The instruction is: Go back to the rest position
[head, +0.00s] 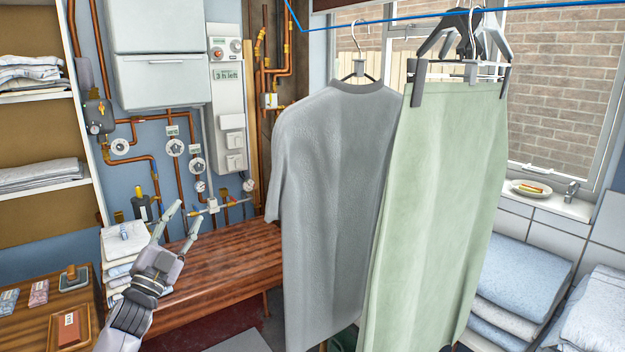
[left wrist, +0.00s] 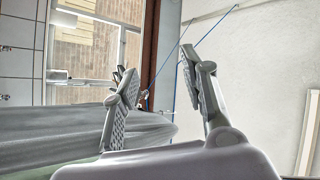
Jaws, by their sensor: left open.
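My left gripper (head: 181,222) is raised at the lower left of the head view, in front of the wooden bench. Its two fingers are apart with nothing between them. In the left wrist view the open fingers (left wrist: 168,95) show large, with hanging grey cloth (left wrist: 60,130) behind and to the left of them. My right gripper is in neither view.
A grey shirt (head: 330,180) and a green cloth (head: 440,200) hang from hangers, right of my left gripper. Folded white cloths (head: 122,240) are stacked beside my left arm. A wooden bench (head: 225,265) stands behind it. Pipes and valves (head: 174,147) line the wall.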

